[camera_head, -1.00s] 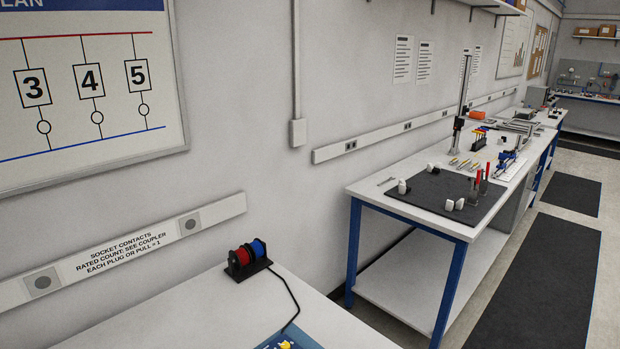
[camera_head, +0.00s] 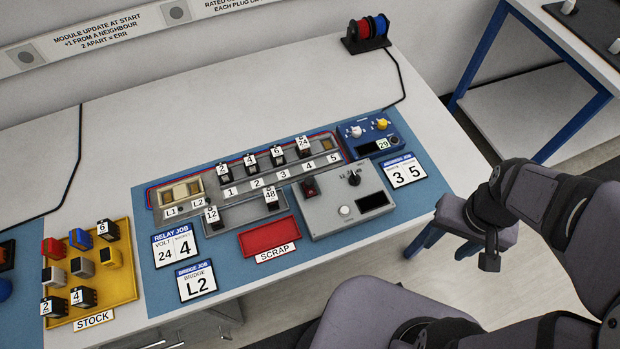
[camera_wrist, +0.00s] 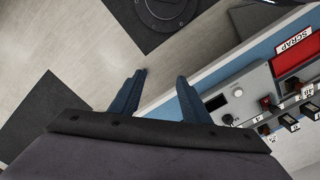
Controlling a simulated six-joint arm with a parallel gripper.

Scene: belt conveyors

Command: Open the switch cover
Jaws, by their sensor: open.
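A grey control box (camera_head: 330,222) stands on the blue mat. It carries a small red-and-dark switch piece (camera_head: 309,188), a black knob, a round pale button and a dark display. The red piece looks like the switch cover and seems down, but it is too small to be sure. In the wrist view the box (camera_wrist: 230,108) and red piece (camera_wrist: 266,102) show at the right. My gripper (camera_head: 440,250) is open and empty, beyond the bench edge to the right of the box. Its blue fingers (camera_wrist: 161,78) are apart over the floor in the wrist view.
A red scrap tray (camera_head: 268,238) sits left of the box, and a rail of numbered modules (camera_head: 250,170) behind it. A blue unit with knobs (camera_head: 370,135) stands behind right. A yellow stock tray (camera_head: 120,282) is at left. Another bench (camera_head: 560,60) stands at right.

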